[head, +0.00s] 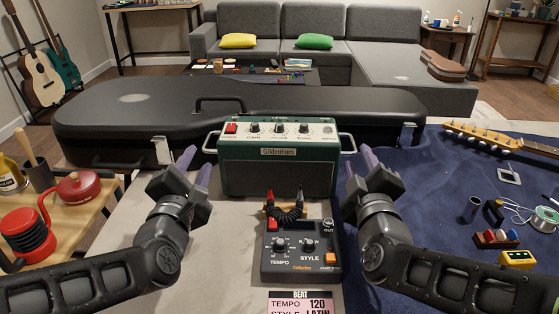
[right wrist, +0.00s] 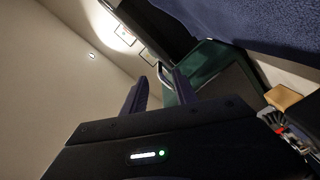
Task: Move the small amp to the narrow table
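The small amp (head: 277,165) is a dark green box with a light control panel and a metal handle on each side. It stands upright on the pale worktop in the middle of the head view. My left gripper (head: 196,164) is open beside its left handle (head: 210,142). My right gripper (head: 360,163) is open by its right handle (head: 348,143). In the right wrist view the fingers (right wrist: 160,92) are apart, with the metal handle (right wrist: 164,74) near their tips. Contact is unclear. A slim-legged table (head: 150,6) stands at the back left; I cannot tell whether it is the narrow table.
A black guitar case (head: 130,112) lies behind the amp. A drum machine (head: 300,255) with a coiled cable sits in front. A blue cloth (head: 430,200) with a guitar neck and tools lies right. A wooden side table (head: 105,200) with a red pot stands left.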

